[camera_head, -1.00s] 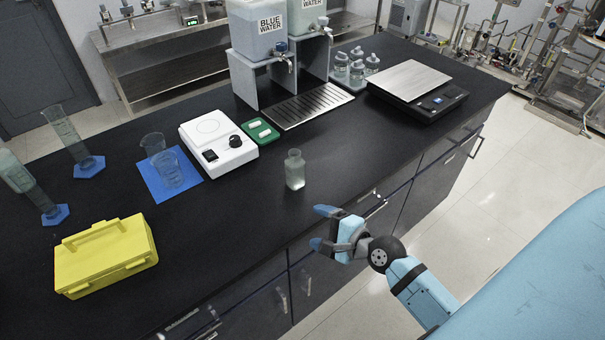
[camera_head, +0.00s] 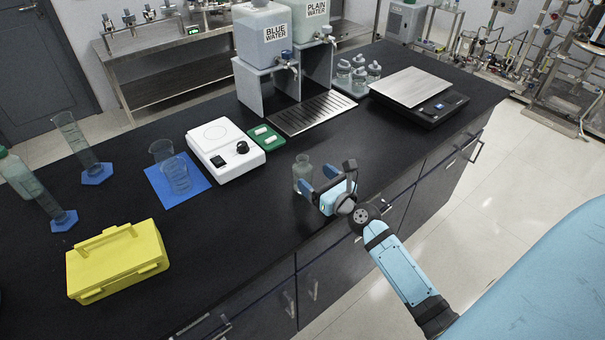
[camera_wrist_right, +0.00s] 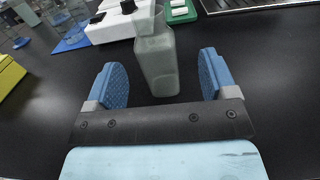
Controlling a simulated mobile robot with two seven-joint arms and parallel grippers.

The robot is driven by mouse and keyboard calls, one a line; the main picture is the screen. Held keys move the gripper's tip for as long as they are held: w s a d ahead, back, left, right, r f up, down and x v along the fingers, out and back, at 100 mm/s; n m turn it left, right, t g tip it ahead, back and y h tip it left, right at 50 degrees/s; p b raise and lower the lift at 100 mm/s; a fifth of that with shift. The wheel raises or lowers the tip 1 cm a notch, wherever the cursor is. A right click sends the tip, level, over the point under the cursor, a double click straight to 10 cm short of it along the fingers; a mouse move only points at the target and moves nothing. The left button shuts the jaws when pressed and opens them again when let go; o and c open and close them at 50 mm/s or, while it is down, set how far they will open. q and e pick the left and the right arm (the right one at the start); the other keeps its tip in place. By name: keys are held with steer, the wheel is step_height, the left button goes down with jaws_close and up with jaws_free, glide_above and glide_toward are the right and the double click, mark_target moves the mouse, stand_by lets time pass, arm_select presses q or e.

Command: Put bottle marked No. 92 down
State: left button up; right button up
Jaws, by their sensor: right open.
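A small clear bottle (camera_head: 303,174) with greyish contents stands upright on the black bench top near its front edge. No number on it can be read. My right gripper (camera_head: 318,188) is open beside the bottle, on its near right side. Several similar clear bottles (camera_head: 358,76) stand at the back by the dispensers. My left gripper is not in view.
A white stirrer plate (camera_head: 224,150) and a green tray (camera_head: 266,138) lie behind the bottle. A yellow case (camera_head: 117,262), measuring cylinders (camera_head: 80,142) and beakers on a blue mat (camera_head: 197,182) are left. A balance (camera_head: 417,92) stands right. Bare bench surrounds the bottle.

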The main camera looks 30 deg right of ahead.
mark_target(308, 175)
steer(key=shift+w+a+f, duration=0.15)
steer(key=shift+w, duration=0.75)
steer(key=shift+w+a+f, duration=0.1)
steer(key=shift+w+a, duration=0.05)
steer(key=shift+w, duration=0.75)
steer(key=shift+w+a+f, duration=0.15)
steer(key=shift+w, duration=0.75)
steer(key=c, duration=1.1)
steer(key=shift+o, duration=0.2)
steer(key=shift+r, duration=0.1)
